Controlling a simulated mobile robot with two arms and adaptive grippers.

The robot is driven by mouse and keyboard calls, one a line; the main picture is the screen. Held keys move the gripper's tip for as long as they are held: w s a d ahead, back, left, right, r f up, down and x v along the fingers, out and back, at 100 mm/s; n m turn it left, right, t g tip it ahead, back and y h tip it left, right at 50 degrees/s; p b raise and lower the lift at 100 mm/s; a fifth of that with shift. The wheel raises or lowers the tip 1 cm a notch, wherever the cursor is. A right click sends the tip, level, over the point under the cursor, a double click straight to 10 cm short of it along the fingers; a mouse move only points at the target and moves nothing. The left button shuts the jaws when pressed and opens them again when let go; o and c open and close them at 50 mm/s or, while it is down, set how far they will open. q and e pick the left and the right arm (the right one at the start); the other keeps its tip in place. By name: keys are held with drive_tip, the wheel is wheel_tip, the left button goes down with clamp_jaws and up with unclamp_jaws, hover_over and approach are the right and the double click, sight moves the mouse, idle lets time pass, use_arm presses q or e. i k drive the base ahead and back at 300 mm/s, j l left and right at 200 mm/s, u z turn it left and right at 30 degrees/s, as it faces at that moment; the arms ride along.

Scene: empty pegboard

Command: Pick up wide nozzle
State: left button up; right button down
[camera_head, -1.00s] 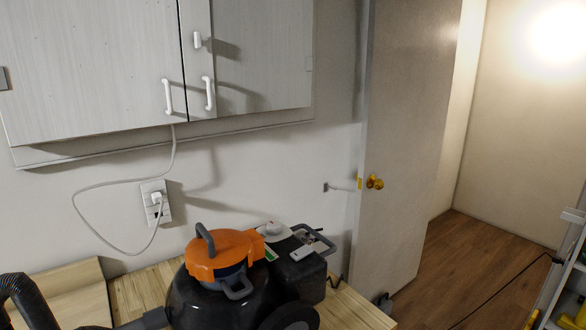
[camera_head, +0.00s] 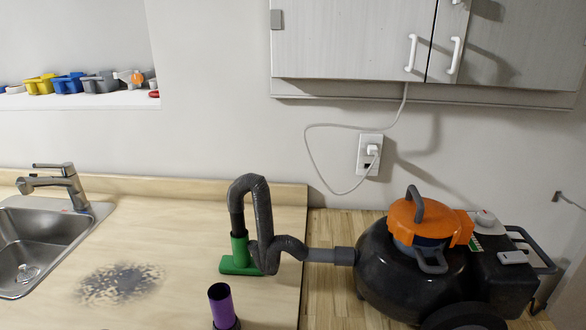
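Two nozzle-like pieces show on the counter, and I cannot tell for sure which is the wide nozzle. A green nozzle (camera_head: 241,258) with a flat foot stands at the end of the grey ribbed hose (camera_head: 262,215). A purple tube (camera_head: 220,304) with a dark collar stands upright in front of it, its lower part cut off by the bottom edge. The hose runs right to a black vacuum cleaner (camera_head: 385,275) with an orange top (camera_head: 425,222). Neither of my grippers is in view.
A sink (camera_head: 30,250) with a tap (camera_head: 62,185) is at the left. A dark speckled dirt patch (camera_head: 118,283) lies on the counter (camera_head: 180,225). Coloured items line a shelf (camera_head: 60,101). A white cable (camera_head: 308,150) hangs by the socket. A cabinet (camera_head: 350,40) overhangs the vacuum.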

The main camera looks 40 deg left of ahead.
sight(241, 262)
drive_tip(key=u, duration=1.65)
